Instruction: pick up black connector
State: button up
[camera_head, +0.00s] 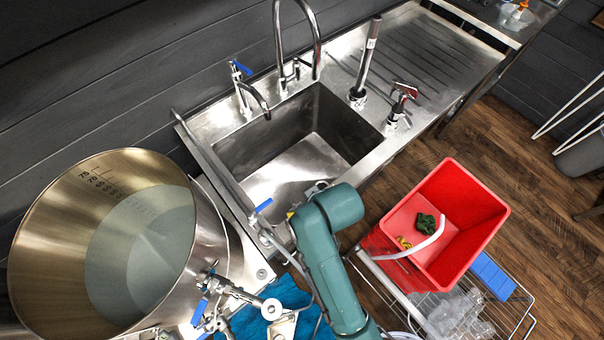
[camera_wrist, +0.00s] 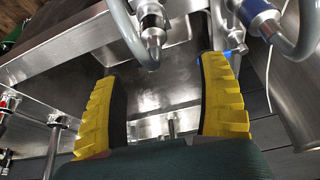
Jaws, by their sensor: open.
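My gripper (camera_wrist: 160,68) is open in the wrist view, its two yellow ribbed fingers spread wide with nothing between their pads. A metal hose fitting with a dark band (camera_wrist: 152,22) hangs just beyond the fingertips, near the middle top; it may be the black connector, but I cannot be sure. A similar fitting with a blue band (camera_wrist: 257,12) is to its right, outside the right finger. In the head view my gripper is mostly hidden behind my green arm, beside the sink's front edge. I cannot make out the black connector for certain there.
The steel sink (camera_head: 236,185) has a tall tap and a drainboard. A large steel kettle (camera_head: 215,215) with liquid stands at left, with blue-handled valves (camera_head: 205,290). A red bin (camera_head: 470,250) holding a dark green item is at right, near a wire rack (camera_head: 527,318).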

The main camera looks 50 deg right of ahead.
jog(key=x, duration=0.8)
jog(key=shift+s+a+f, duration=0.1)
jog(key=shift+s+f, duration=0.15)
jog(key=shift+s, duration=0.05)
jog(key=x, duration=0.3)
jog(key=s+x, duration=0.1)
jog(key=x, duration=0.1)
jog(key=shift+w+d+f+b, duration=0.1)
jog(key=shift+d+f+b, duration=0.15)
jog(key=shift+f+b, duration=0.1)
grip_shut()
